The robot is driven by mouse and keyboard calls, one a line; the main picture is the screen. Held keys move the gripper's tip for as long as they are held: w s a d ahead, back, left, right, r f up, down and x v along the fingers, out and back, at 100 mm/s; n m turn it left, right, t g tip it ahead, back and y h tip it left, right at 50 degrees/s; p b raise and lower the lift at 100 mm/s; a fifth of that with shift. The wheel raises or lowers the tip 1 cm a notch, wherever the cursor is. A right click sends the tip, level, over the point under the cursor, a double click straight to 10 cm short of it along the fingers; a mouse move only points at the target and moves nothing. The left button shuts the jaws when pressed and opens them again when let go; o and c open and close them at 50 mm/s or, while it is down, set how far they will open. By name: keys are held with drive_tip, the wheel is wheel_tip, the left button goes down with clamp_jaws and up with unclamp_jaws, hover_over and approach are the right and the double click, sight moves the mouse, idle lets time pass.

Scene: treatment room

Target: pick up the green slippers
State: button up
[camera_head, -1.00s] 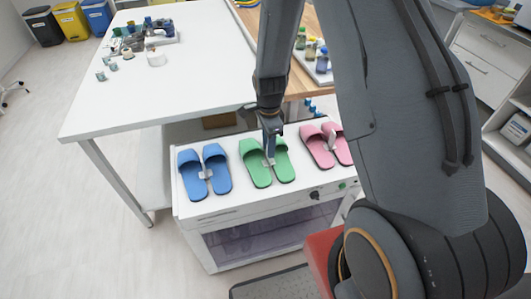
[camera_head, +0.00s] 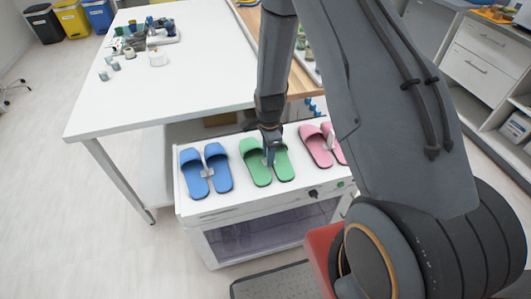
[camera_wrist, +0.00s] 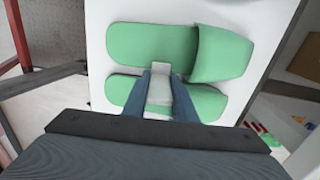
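The pair of green slippers (camera_head: 257,163) lies on the white cabinet top, between a blue pair and a pink pair. A pale connecting piece (camera_wrist: 160,92) sits between the two green slippers, which lie side by side in the wrist view (camera_wrist: 150,45). My gripper (camera_head: 269,160) points down at the middle of the green pair. In the wrist view its two blue-grey fingers (camera_wrist: 161,80) stand on either side of the pale piece, very close to it. I cannot tell whether they press on it. The slippers rest on the top.
Blue slippers (camera_head: 206,171) lie to the left and pink slippers (camera_head: 317,146) to the right, both close by. The white cabinet (camera_head: 215,210) stands beside a large white table (camera_head: 190,75) with small containers at its far end. A drawer unit (camera_head: 485,55) is at right.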

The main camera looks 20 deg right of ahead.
clamp_jaws()
